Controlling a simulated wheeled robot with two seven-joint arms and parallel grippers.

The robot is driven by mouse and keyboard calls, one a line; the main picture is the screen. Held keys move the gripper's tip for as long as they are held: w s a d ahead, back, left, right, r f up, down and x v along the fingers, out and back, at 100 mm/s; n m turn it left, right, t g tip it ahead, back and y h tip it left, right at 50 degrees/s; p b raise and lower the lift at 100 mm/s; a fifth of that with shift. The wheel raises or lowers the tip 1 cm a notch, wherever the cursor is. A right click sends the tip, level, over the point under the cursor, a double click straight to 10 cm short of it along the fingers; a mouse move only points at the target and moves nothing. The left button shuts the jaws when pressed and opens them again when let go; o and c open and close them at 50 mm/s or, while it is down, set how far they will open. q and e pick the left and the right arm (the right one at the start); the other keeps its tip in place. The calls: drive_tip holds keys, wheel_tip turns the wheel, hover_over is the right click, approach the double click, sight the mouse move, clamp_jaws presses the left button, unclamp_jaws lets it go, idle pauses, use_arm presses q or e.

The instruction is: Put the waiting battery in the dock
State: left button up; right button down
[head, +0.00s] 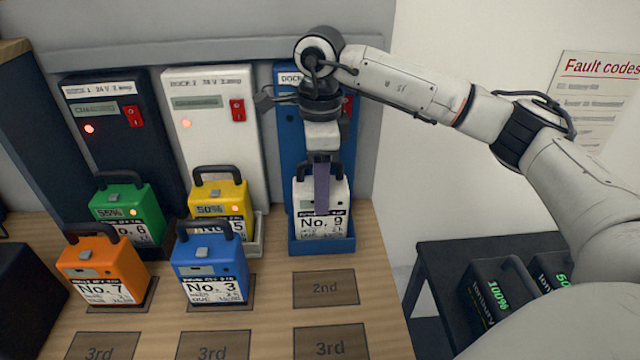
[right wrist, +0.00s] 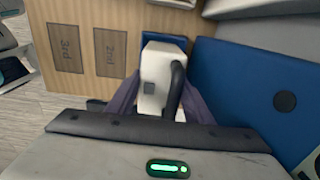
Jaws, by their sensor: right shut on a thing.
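A white battery labelled No. 9 (head: 337,222) stands upright at the blue dock (head: 292,150), its lower end within the blue tray at the dock's foot. I cannot tell whether it is fully seated. My right gripper (head: 322,200) reaches down from above and is shut on this battery at its handle. In the right wrist view the battery's white top (right wrist: 155,72) and dark handle (right wrist: 176,88) show between purple fingers, beside the blue dock panel (right wrist: 250,85). The arm hides much of the blue dock's display and switch. My left gripper is not in view.
Green No. 6 (head: 125,205) and yellow (head: 220,197) batteries stand at the black and white docks. Orange No. 7 (head: 100,265) and blue No. 3 (head: 210,268) stand in front. The marked "2nd" spot (head: 325,288) is bare. A dark side table (head: 440,260) holds black batteries.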

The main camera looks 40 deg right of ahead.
drive_tip(key=c, duration=0.8)
unclamp_jaws()
drive_tip(key=shift+r, duration=0.15)
drive_tip(key=shift+s+f, duration=0.1)
drive_tip(key=shift+f, duration=0.15)
wheel_tip(320, 180, up, 10)
drive_tip(key=shift+r, duration=0.15)
use_arm(q)
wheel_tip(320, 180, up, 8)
drive_tip(key=p, duration=0.8)
use_arm(e)
wheel_tip(320, 180, up, 9)
drive_tip(key=shift+r, duration=0.15)
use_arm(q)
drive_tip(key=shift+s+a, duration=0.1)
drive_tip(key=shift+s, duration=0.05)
use_arm(e)
drive_tip(key=s+a+r, duration=0.1)
drive_tip(key=s+r, duration=0.1)
drive_tip(key=r, duration=0.2)
drive_tip(key=s+a+r, duration=0.2)
drive_tip(key=r, duration=0.2)
drive_tip(key=s+a+r, duration=0.1)
drive_tip(key=s+r, duration=0.1)
drive_tip(key=r, duration=0.3)
drive_tip(key=shift+s+a, duration=0.15)
drive_tip(key=shift+s, duration=0.2)
